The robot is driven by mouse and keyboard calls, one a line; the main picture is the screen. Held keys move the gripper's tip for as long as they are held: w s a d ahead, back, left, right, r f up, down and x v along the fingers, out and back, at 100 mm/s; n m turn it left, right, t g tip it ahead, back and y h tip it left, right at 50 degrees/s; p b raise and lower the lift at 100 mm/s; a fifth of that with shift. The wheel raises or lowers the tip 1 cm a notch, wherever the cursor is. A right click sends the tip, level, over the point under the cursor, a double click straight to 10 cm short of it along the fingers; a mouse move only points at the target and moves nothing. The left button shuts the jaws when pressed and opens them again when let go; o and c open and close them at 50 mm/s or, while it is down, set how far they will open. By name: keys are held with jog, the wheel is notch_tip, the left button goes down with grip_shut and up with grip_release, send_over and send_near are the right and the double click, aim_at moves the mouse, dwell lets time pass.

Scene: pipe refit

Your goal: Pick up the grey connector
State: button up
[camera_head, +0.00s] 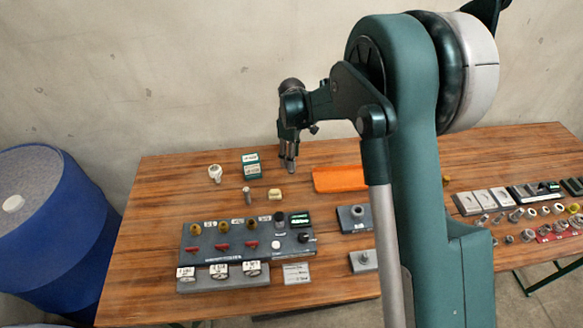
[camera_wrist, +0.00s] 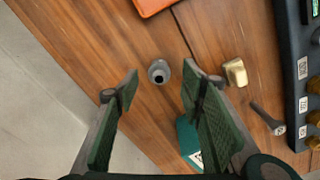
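The grey connector (camera_wrist: 159,72) is a short, hollow round piece standing on the wooden table, its dark opening facing the wrist camera. My gripper (camera_wrist: 160,76) is open in the wrist view, one finger to each side of the connector, with clear gaps and nothing held. In the head view, my gripper (camera_head: 289,152) points down over the back of the table, left of the orange tray. I cannot clearly separate the connector from the fingertips there.
Near the connector are an orange tray (camera_head: 338,179), a cream-yellow block (camera_head: 275,194), a small grey bolt-like piece (camera_head: 247,196) and a green box (camera_head: 251,165). A dark panel (camera_head: 246,240) with valves stands in front. Several fittings (camera_head: 530,211) lie at right.

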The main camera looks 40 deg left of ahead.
jog(key=shift+a+f, duration=0.1)
jog(key=shift+f, duration=1.95)
jog(key=shift+c, duration=0.3)
jog(key=c, duration=0.9)
